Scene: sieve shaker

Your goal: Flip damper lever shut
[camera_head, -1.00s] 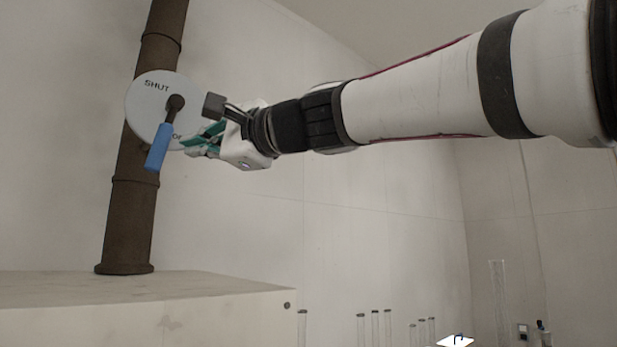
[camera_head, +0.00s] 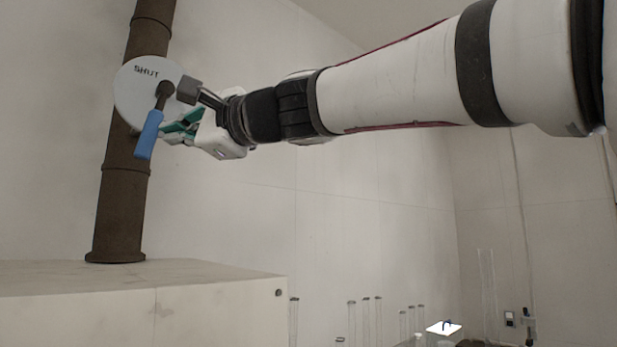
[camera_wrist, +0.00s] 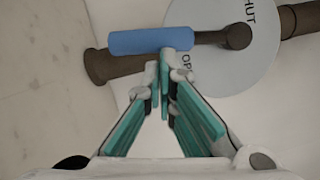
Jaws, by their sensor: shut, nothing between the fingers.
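The damper lever has a blue handle (camera_head: 149,135) on a dark arm and hub, and hangs down and slightly left in the head view. The round white dial (camera_head: 139,100) behind it reads SHUT at the top. In the wrist view the blue handle (camera_wrist: 150,40) lies across the top, with the dial (camera_wrist: 245,45) to its right showing "SHUT" and part of "OP". My gripper (camera_head: 169,137) is shut and empty, its teal fingers just right of the handle. In the wrist view its fingertips (camera_wrist: 164,66) are close below the handle's right end; I cannot tell whether they touch it.
The dial is on a brown vertical pipe (camera_head: 122,195) that stands on a pale box-like surface (camera_head: 200,272). Several clear tubes (camera_head: 365,318) and a white plate (camera_head: 444,328) are at the lower right.

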